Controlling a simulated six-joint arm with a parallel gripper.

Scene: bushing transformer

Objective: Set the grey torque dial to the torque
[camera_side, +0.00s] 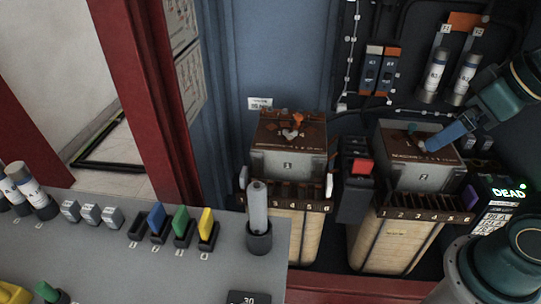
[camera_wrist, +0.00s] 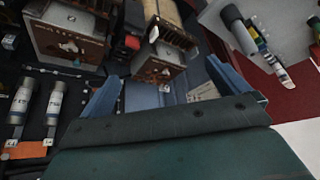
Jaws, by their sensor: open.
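I cannot make out the grey torque dial for certain. A dark block marked "30" (camera_side: 248,298) is cut off at the bottom edge of the side view, on the grey bench; any dial on it is out of frame. A grey cylindrical tool (camera_side: 258,207) stands upright in a dark round holder on the same bench. My gripper (camera_side: 432,145) is far to the right of both, over the brown top of transformer unit 2 (camera_side: 408,172). In the wrist view, its blue fingers (camera_wrist: 168,82) are wide apart with nothing between them.
The grey bench (camera_side: 150,270) holds blue, green and yellow tabs (camera_side: 181,222) in slots and white cylinders (camera_side: 30,188) at left. Unit 1 (camera_side: 288,165) stands left of unit 2, with a red switch (camera_side: 361,167) between. A display reads "DEAD" (camera_side: 508,192). A red post (camera_side: 150,85) stands at left.

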